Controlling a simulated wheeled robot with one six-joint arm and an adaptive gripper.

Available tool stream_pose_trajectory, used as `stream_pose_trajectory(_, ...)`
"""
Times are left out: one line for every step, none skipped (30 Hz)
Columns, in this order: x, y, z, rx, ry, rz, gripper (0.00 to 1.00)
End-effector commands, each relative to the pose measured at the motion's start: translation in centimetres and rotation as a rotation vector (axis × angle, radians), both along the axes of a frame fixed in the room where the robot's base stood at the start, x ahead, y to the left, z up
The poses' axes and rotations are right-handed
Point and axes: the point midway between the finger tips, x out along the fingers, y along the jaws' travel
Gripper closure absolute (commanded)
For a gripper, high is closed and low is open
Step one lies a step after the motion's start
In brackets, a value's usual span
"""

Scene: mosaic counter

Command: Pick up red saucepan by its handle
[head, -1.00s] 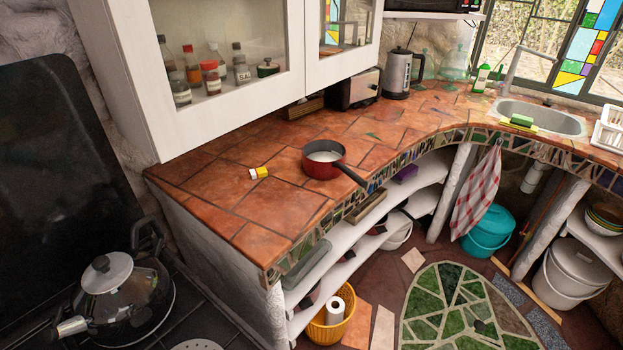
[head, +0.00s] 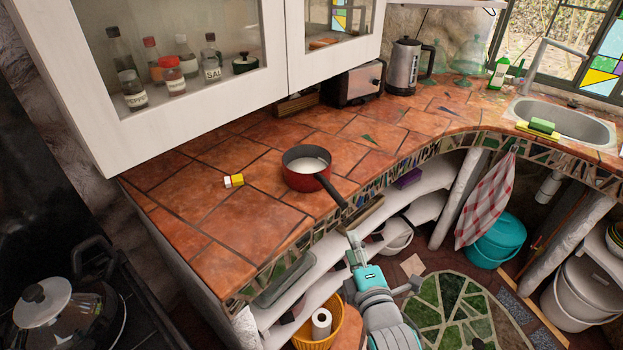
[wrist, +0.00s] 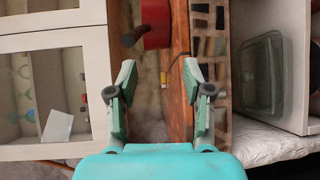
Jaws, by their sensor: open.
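The red saucepan (head: 302,181) stands upright on the tiled counter near its front edge, with something white inside. Its dark handle (head: 331,190) points toward the front right, out past the counter edge. My gripper (head: 354,244) is in front of the counter, just below and apart from the handle's end. In the wrist view my gripper (wrist: 158,68) is open, with nothing between the fingers. The red saucepan (wrist: 157,22) shows there at the top, beyond the fingertips. A dark rounded piece beside it may be the handle.
A yellow and white small item (head: 234,181) lies left of the saucepan. The toaster (head: 354,83) and kettle (head: 404,66) stand farther back. The white wall cabinet (head: 190,130) overhangs the counter's rear. White shelves (head: 312,283) lie below the counter edge.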

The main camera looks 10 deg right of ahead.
Motion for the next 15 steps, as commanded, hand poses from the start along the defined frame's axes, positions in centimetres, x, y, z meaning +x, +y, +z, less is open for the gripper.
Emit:
stream_pose_trajectory(1.3,0.0,1.2,-0.044,-0.010,0.002,0.49)
stream_pose_trajectory(1.8,0.0,1.7,-0.069,-0.010,0.003,0.49)
stream_pose_trajectory(2.4,0.0,2.2,-0.100,-0.011,0.004,0.49)
stream_pose_trajectory(2.8,0.0,2.6,-0.118,-0.011,0.005,0.49)
stream_pose_trajectory(3.1,0.0,2.9,-0.136,-0.012,0.005,0.49)
stream_pose_trajectory(3.5,0.0,3.3,-0.153,-0.012,0.006,0.49)
stream_pose_trajectory(3.7,-0.1,3.5,-0.164,-0.012,0.006,0.49)
stream_pose_trajectory(3.9,-0.1,3.6,-0.172,-0.011,0.007,0.49)
stream_pose_trajectory(4.3,-0.1,3.8,-0.180,-0.012,0.007,0.49)
stream_pose_trajectory(4.6,-0.1,3.9,-0.185,-0.013,0.007,0.49)
stream_pose_trajectory(4.9,-0.1,3.9,-0.187,-0.012,0.007,0.49)
stream_pose_trajectory(5.5,-0.1,3.8,-0.189,-0.012,0.007,0.49)
stream_pose_trajectory(5.9,-0.1,3.8,-0.189,-0.012,0.007,0.49)
stream_pose_trajectory(6.4,-0.1,3.8,-0.188,-0.012,0.007,0.49)
stream_pose_trajectory(7.0,-0.2,3.7,-0.188,-0.011,0.007,0.49)
